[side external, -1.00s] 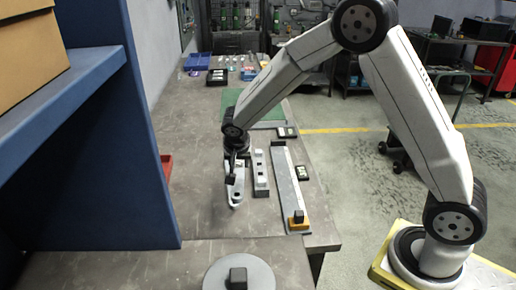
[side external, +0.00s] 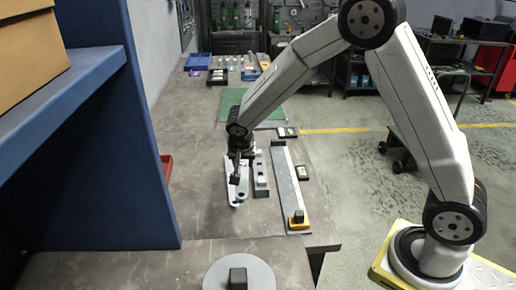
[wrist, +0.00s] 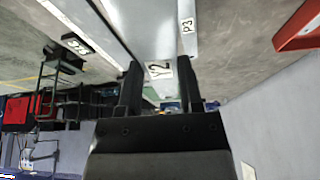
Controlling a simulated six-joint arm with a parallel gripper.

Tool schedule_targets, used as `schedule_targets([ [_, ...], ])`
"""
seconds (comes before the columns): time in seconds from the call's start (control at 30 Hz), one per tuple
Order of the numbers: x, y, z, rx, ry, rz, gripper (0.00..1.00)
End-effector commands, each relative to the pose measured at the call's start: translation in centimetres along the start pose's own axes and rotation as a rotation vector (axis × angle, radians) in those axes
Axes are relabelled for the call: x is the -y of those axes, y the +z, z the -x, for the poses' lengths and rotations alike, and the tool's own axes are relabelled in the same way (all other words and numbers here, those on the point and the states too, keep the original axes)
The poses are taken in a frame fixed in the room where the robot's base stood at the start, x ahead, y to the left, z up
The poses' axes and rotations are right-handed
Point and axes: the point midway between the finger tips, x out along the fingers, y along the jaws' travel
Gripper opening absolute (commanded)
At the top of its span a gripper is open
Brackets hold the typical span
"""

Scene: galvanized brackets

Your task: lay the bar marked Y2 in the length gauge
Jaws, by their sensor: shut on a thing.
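My gripper (wrist: 160,88) is shut on the bar marked Y2 (wrist: 159,69); its label shows between the two fingers in the wrist view. In the side view my gripper (side external: 238,172) is at the left of the row, above pale metal with holes (side external: 239,195). I cannot tell there where the held bar ends and anything under it begins. A pale piece marked P3 (wrist: 187,24) is beside the held bar in the wrist view. The length gauge (side external: 286,177), a long grey strip with a yellow end and dark block (side external: 298,221), lies to the right.
A narrow grey piece with blocks on it (side external: 261,178) stands between my gripper and the gauge. A green mat (side external: 233,103) is behind.

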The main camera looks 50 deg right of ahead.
Motion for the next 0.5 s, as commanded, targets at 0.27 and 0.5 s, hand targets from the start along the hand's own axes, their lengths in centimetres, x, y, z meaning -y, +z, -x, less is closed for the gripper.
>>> schedule_targets([
  [0.27,-2.4,-2.8,-2.3,0.009,-0.004,0.007,0.0],
  [0.5,-6.6,-6.5,-5.6,0.014,-0.013,0.026,0.0],
])
